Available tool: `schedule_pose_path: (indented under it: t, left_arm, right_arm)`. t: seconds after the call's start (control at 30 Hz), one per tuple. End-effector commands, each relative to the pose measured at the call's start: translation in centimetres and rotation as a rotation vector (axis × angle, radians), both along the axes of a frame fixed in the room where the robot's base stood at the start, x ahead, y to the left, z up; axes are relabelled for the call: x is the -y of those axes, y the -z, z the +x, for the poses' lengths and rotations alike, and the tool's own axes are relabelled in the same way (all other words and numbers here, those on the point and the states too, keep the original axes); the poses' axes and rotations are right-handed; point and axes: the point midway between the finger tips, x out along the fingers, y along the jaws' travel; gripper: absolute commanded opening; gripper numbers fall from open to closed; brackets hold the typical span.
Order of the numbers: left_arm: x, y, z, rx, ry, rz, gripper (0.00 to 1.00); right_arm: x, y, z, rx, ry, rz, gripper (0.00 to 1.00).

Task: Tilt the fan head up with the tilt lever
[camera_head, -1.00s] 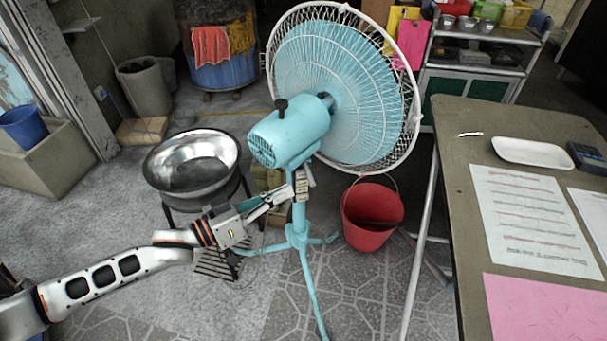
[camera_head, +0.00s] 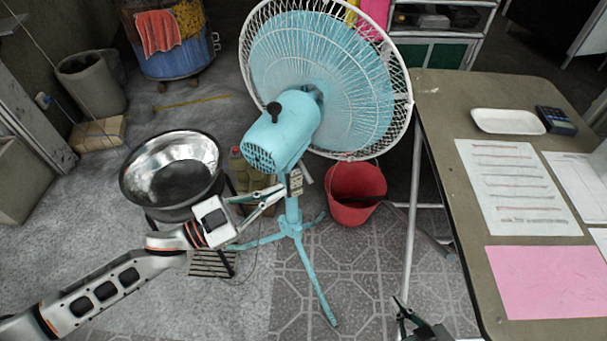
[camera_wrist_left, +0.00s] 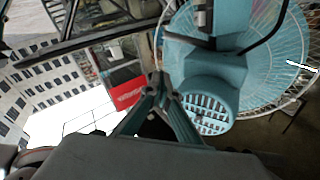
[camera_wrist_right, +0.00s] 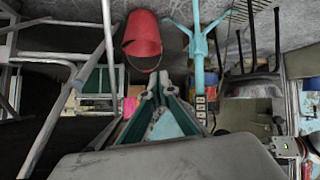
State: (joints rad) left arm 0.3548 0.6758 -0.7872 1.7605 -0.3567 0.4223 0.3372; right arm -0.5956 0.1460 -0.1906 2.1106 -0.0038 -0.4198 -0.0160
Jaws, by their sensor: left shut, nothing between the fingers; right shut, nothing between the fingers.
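The light-blue stand fan has a motor housing (camera_head: 284,130) with a dark knob on top and a round caged head (camera_head: 335,75) facing away. A small pale lever (camera_head: 306,173) shows below the housing, beside the switch box (camera_head: 296,183) on the pole. My left gripper (camera_head: 283,190) is shut and empty, its tips close to the pole just below the housing; touching cannot be told. In the left wrist view its fingertips (camera_wrist_left: 158,80) are left of the housing (camera_wrist_left: 208,90). My right gripper (camera_head: 400,303) is shut and empty, low at the front; its fingertips show in the right wrist view (camera_wrist_right: 162,80).
A metal basin (camera_head: 172,172) on a stand is left of the fan. A red bucket (camera_head: 354,195) stands behind the pole's right side. A table (camera_head: 450,110) with papers and a white tray (camera_head: 508,121) fills the right. Patterned floor (camera_head: 345,290) is clear in front.

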Motion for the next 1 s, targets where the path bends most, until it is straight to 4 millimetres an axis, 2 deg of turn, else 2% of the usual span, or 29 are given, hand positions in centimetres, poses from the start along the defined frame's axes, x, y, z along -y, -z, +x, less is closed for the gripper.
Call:
schedule_pose_path:
  t: [0.17, 0.27, 0.67, 0.8, 1.0]
  left_arm:
    - [0.8, 0.0, 0.4, 0.006, 0.001, 0.003, 0.0]
    - [2.1, -0.2, 1.2, 0.005, 0.001, 0.001, 0.0]
    - [8.6, -0.6, 5.3, 0.004, 0.002, 0.002, 0.0]
    - [7.5, 2.0, 5.5, -0.008, -0.002, 0.004, 0.0]
    - [6.9, 3.0, 5.8, -0.001, 0.001, 0.004, 0.0]
  right_arm:
    - [0.0, 0.6, -0.5, -0.014, 0.0, -0.001, 0.0]
    - [0.0, 0.7, -0.7, -0.017, -0.001, -0.001, 0.0]
    - [-0.4, 0.0, -0.1, 0.002, -0.008, 0.006, 0.0]
    - [-0.5, 0.9, -0.2, -0.005, -0.014, 0.007, 0.0]
    - [-1.0, 0.3, 0.2, 0.008, -0.022, 0.014, 0.0]
